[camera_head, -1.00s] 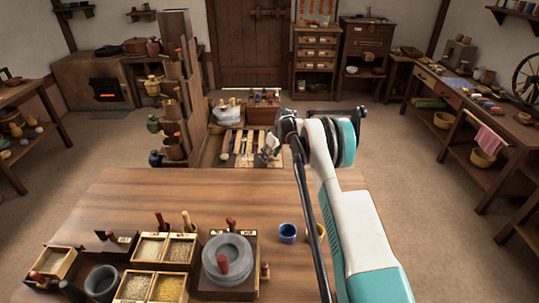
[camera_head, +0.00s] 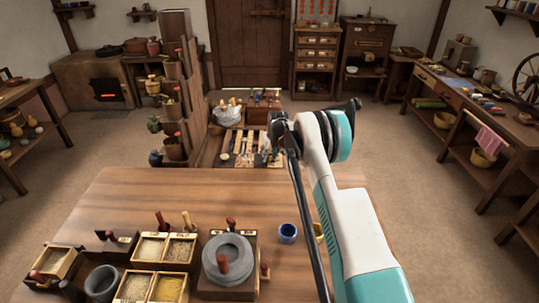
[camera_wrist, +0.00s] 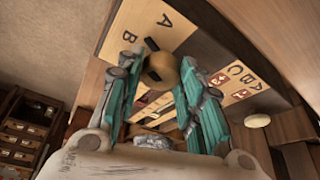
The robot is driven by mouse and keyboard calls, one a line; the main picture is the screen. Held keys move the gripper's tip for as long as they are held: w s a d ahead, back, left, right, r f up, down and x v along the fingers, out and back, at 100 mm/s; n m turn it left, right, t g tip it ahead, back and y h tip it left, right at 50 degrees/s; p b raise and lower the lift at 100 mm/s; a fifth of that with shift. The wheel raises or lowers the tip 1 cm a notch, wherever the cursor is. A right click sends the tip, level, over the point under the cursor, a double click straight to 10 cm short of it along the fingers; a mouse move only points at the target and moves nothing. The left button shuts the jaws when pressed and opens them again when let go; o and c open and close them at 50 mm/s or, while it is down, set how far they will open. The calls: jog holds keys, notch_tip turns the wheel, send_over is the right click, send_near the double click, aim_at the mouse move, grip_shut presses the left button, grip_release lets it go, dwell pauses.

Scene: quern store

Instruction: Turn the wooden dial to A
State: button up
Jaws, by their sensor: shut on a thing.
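The round wooden dial (camera_wrist: 161,68) stands on a pale board (camera_wrist: 146,25) in the wrist view. The letters A (camera_wrist: 165,19) and B (camera_wrist: 130,37) are printed above it, and a dark pointer mark (camera_wrist: 152,44) sits at its upper edge, between the two letters. My gripper (camera_wrist: 162,82) has its teal fingers on either side of the dial and is shut on it. The lower part of the dial and its contact with the fingers are partly hidden. In the head view the gripper is small and largely hidden by my arm, over the low stand (camera_head: 210,158).
More lettered plates (camera_wrist: 240,90) and a pale round knob (camera_wrist: 257,121) lie to the right in the wrist view. In the head view, a wooden table (camera_head: 150,195) with grain boxes (camera_head: 150,285), a stone quern (camera_head: 228,258) and a blue cup (camera_head: 288,232) fills the foreground.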

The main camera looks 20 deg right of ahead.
jog(key=m+h, duration=0.1)
jog(key=m, duration=0.3)
jog(key=shift+a+g+h, duration=0.15)
jog(key=shift+g+h, duration=0.15)
jog(key=shift+h, duration=0.1)
jog(key=shift+m+h, duration=0.4)
jog(key=shift+m, duration=1.2)
jog(key=shift+g, duration=0.3)
jog(key=o, duration=1.1)
jog(key=shift+c, duration=0.2)
jog(key=v, duration=1.2)
jog(key=shift+a, duration=0.1)
